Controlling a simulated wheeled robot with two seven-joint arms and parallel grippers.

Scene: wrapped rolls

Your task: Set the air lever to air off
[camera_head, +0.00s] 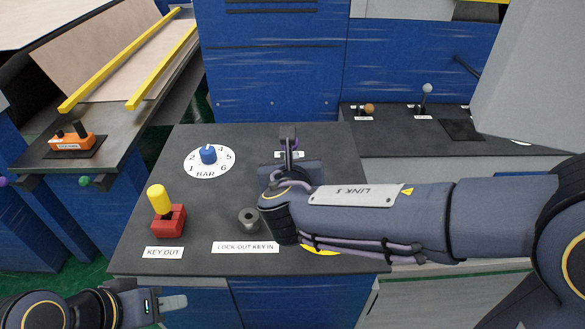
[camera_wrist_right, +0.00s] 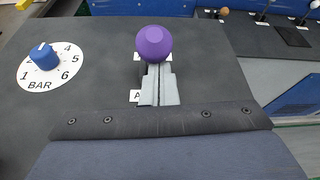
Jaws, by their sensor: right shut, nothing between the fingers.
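The air lever shows as a purple ball knob (camera_wrist_right: 154,43) in the right wrist view, just beyond my right fingertips. In the head view my right arm and gripper hide most of the lever. My right gripper (camera_wrist_right: 159,80) is shut and empty, its fingers pointing at the knob; I cannot tell whether they touch it. In the head view the right gripper (camera_head: 289,155) is over the back right of the dark panel (camera_head: 250,134). A white label starting with "A" (camera_wrist_right: 135,96) is partly covered by the fingers. My left gripper (camera_head: 172,302) is low at the front left, away from the lever.
On the panel are a blue BAR dial (camera_head: 208,154), a red block with a yellow handle (camera_head: 168,220) and a grey lock cylinder (camera_head: 248,220). A side bench (camera_head: 400,150) with small levers stands to the right. An orange control box (camera_head: 71,142) is at the left.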

